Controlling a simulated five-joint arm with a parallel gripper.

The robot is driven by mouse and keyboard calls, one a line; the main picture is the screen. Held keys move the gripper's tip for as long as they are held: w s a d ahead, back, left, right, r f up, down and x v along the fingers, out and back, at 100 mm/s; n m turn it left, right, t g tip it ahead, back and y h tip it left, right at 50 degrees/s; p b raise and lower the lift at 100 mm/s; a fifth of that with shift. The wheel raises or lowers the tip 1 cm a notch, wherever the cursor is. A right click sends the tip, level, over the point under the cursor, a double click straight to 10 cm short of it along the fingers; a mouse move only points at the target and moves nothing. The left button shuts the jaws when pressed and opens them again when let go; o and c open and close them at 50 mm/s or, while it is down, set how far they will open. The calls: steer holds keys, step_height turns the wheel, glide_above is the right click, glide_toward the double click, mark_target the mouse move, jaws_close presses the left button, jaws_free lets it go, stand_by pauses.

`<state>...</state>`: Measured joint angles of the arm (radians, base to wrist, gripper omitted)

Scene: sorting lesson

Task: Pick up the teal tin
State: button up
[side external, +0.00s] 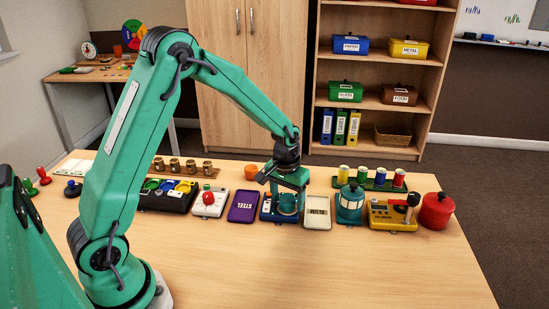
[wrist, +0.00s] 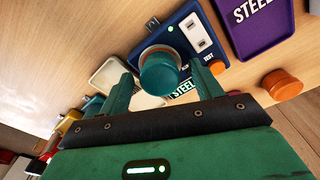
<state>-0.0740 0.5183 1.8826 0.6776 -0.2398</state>
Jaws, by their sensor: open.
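The teal tin (side external: 287,207) stands upright on a navy blue test device (side external: 266,212) in the middle of the table. In the wrist view the tin (wrist: 160,78) shows its round top and sits on the device's round plate, beside a green light. My gripper (side external: 287,194) is right above and around the tin, pointing down. In the wrist view my gripper (wrist: 166,80) is open, with one green finger on each side of the tin. I cannot tell whether either finger touches it. The fingers partly hide the tin in the side view.
A purple tray (side external: 243,206) marked STEEL lies left of the device, and a cream tray (side external: 318,224) lies right. Close by stand an orange cup (side external: 251,171), a white box with a red button (side external: 208,205), a teal lantern-like item (side external: 350,205) and a yellow device (side external: 392,219). The table front is clear.

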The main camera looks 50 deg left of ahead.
mark_target(289, 198)
steer(key=shift+f, duration=0.2)
stand_by(0.3)
steer(key=c, duration=1.1)
steer(key=shift+c, duration=0.2)
steer(key=shift+r, duration=0.2)
steer(key=shift+r, duration=0.5)
steer(key=r, duration=0.3)
steer(key=shift+s+d+r, duration=0.1)
steer(key=shift+d+r, duration=0.05)
steer(key=shift+d, duration=0.15)
steer(key=s+d+r, duration=0.5)
steer(key=d+r, duration=0.1)
steer(key=d, duration=0.4)
steer(key=shift+r, duration=0.2)
steer(key=shift+a, duration=0.1)
